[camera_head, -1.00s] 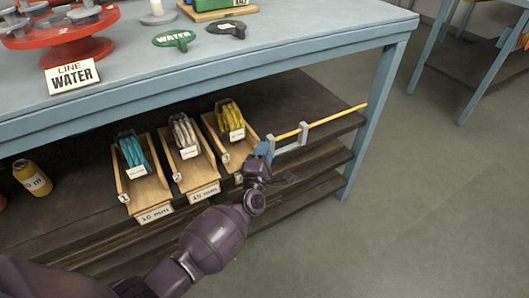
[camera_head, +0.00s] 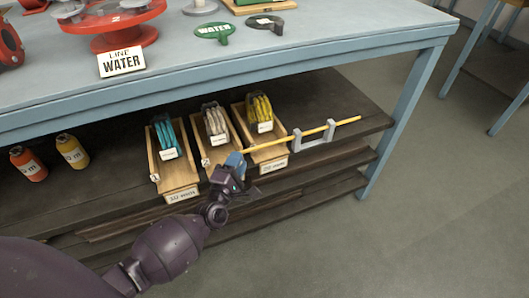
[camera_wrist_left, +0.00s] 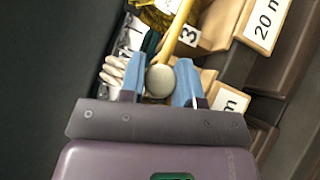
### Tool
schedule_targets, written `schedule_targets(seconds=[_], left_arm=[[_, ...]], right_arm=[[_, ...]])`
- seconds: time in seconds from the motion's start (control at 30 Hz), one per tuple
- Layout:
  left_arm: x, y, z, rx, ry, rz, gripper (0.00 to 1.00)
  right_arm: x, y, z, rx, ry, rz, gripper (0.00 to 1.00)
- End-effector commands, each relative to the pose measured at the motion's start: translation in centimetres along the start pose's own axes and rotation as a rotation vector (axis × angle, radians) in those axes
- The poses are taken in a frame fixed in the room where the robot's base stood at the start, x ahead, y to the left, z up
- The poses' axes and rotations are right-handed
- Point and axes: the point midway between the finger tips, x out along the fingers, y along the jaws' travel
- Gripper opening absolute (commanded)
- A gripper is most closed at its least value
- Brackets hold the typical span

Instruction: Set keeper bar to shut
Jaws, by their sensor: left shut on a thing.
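The keeper bar (camera_head: 280,142) is a long yellow rod. It runs through a grey two-post bracket (camera_head: 314,137) on the shelf and stretches left across the front of the right wooden tray. My left gripper (camera_head: 236,161) is shut on the bar's left end, in front of the middle and right trays. In the left wrist view, the gripper's blue fingers (camera_wrist_left: 160,88) sit either side of a pale round knob (camera_wrist_left: 160,80), with the yellow bar (camera_wrist_left: 180,30) leading away from it. The bar's far end sticks out a little past the bracket. My right gripper is not in view.
Wooden trays hold a teal set (camera_head: 167,137), a white set (camera_head: 215,123) and a yellow set (camera_head: 260,112). Orange (camera_head: 29,164) and yellow (camera_head: 72,152) bottles stand on the shelf at left. The blue table (camera_head: 300,50) overhangs the shelf. Floor at right is clear.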

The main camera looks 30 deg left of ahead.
Motion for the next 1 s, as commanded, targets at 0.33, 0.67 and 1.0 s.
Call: schedule_targets(seconds=[0.33,0.67,1.0], left_arm=[[-8.6,3.1,-8.5,0.005,-0.001,-0.004,0.00],[-13.9,5.2,-13.8,0.003,-0.001,-0.002,0.00],[-15.6,5.9,-15.6,-0.001,0.000,0.001,0.00]], right_arm=[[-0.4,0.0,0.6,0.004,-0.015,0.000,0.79],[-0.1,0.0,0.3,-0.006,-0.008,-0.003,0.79],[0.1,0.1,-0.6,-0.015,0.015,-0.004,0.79]])
